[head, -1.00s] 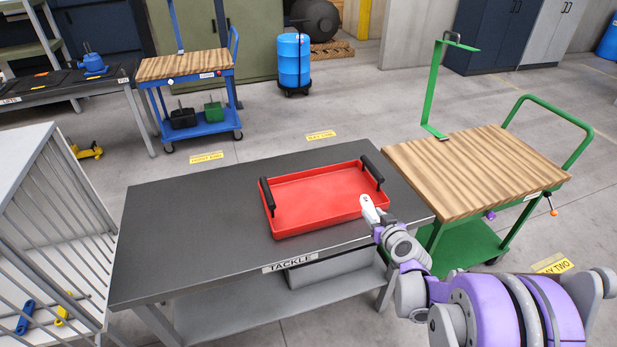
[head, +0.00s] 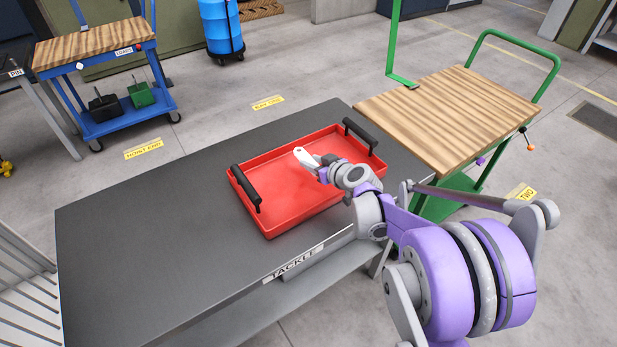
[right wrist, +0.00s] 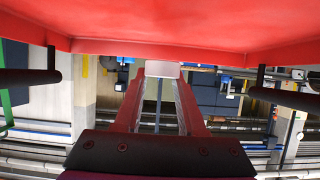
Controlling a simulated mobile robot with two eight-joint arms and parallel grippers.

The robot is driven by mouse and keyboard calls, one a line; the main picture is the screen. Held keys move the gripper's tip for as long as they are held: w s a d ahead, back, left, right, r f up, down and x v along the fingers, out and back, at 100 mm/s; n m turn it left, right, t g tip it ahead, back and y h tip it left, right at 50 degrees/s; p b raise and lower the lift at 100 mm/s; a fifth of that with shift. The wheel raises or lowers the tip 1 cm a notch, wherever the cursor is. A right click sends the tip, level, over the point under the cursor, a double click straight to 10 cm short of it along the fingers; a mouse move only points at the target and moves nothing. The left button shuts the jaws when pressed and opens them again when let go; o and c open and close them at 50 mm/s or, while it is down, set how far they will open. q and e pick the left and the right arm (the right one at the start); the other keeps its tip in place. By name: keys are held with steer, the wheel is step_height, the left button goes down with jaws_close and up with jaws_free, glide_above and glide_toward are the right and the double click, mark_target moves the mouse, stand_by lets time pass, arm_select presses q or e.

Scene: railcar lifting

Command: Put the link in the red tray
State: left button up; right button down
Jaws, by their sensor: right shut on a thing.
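The link (head: 305,157) is a small white piece with a rounded end in the head view. My right gripper (head: 322,164) is shut on it and holds it over the middle of the red tray (head: 270,222). I cannot tell the exact height above the tray floor. In the right wrist view a pale end of the link (right wrist: 162,69) shows between the tips of my right gripper (right wrist: 162,84), with the red tray (right wrist: 160,25) across the top. My left gripper is not in view.
The red tray has black handles (head: 245,188) at both ends and sits on the dark tackle table (head: 150,220). A green cart (head: 450,115) with a wooden top stands close at the right. The table's left part is clear. A blue cart (head: 95,45) stands behind.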

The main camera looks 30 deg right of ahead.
mark_target(312, 181)
steer(key=shift+f+b, duration=0.4)
steer(key=shift+f, duration=2.35)
steer(key=shift+f, duration=0.15)
steer(key=c, duration=0.5)
jaws_free()
